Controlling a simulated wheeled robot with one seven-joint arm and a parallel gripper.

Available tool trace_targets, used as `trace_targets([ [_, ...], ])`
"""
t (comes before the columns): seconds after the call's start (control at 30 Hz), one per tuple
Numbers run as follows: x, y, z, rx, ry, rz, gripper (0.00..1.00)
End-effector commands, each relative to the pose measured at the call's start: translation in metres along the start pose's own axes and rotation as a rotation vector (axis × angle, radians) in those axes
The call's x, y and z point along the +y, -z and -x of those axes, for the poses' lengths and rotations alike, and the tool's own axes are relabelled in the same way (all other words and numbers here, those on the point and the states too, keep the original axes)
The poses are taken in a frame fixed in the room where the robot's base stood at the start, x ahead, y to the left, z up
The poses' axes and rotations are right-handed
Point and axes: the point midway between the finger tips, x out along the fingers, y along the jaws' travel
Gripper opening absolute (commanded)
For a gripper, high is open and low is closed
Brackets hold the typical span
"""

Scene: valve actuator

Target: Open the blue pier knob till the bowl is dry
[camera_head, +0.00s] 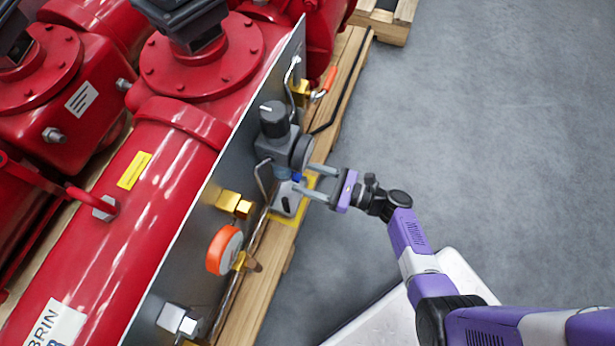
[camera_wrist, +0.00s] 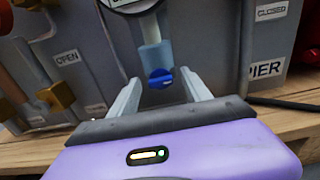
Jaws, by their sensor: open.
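The small blue knob (camera_wrist: 160,77) is at the lower end of a pale, see-through bowl (camera_wrist: 156,56). The bowl looks light blue in its lower part and paler above. It hangs under a round gauge (camera_wrist: 132,3), whose top is cut off. My gripper (camera_wrist: 160,92) is open, with one finger on each side of the knob and a visible gap to each. In the head view, my gripper (camera_head: 311,180) reaches in from the right under the grey regulator (camera_head: 277,142). A bit of blue (camera_head: 297,177) shows between its fingers.
A grey panel (camera_wrist: 222,62) stands behind, with OPEN, CLOSED and PIER labels (camera_wrist: 265,69). Brass fittings (camera_wrist: 57,96) are at left. An orange round part (camera_head: 224,250) and orange handle (camera_head: 329,80) flank the regulator. Open floor (camera_head: 480,130) lies at right.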

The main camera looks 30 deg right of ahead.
Motion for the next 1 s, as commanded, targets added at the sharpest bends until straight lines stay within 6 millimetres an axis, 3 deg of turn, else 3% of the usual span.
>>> trace_targets([
  [0.13, -0.0002, -0.0002, 0.0001, 0.0, 0.0, 0.0, 0.56],
  [0.17, -0.0002, -0.0002, 0.0001, 0.0, 0.0, 0.0, 0.52],
  [0.43, -0.0002, 0.0, 0.0004, 0.001, 0.0, 0.001, 0.0],
  [0.77, 0.0001, 0.0007, 0.0006, 0.001, 0.0, 0.039, 0.0],
  [1.0, 0.0007, 0.0019, 0.0009, 0.001, 0.001, 0.177, 0.0],
])
